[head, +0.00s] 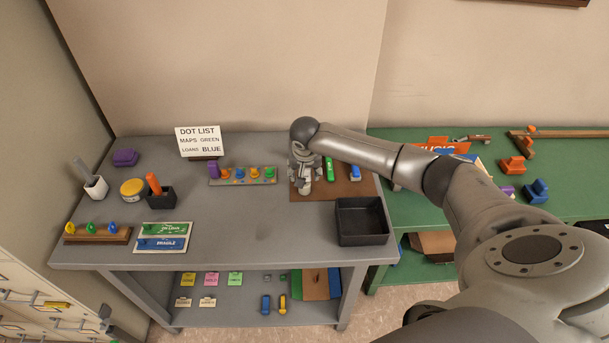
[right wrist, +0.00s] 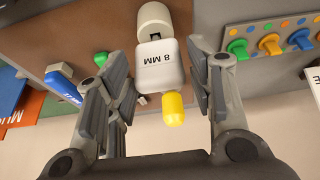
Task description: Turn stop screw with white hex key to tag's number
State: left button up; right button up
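My right gripper (head: 304,188) points down over a brown mat (head: 335,187) on the grey table. In the right wrist view the right gripper (right wrist: 165,88) is open. Its fingers stand on either side of a white block (right wrist: 160,66) marked "8 MM", with a yellow rounded tip (right wrist: 173,108) and a cream cylinder (right wrist: 154,20) at its other end. Small gaps show between fingers and block. I cannot tell whether this is part of the white hex key. I cannot make out the stop screw or its tag for sure. My left gripper is not in view.
A black open tray (head: 361,221) stands just right of the mat's front. A board with coloured knobs (head: 243,175) lies to its left. A "DOT LIST" sign (head: 198,141) stands behind. The grey table's front middle is clear. A green table (head: 450,215) adjoins at right.

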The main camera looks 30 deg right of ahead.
jog(key=c, duration=0.7)
notch_tip(320, 180, up, 10)
jog(key=shift+b, duration=1.25)
jog(key=o, duration=0.4)
jog(key=c, duration=0.5)
jog(key=shift+o, duration=0.2)
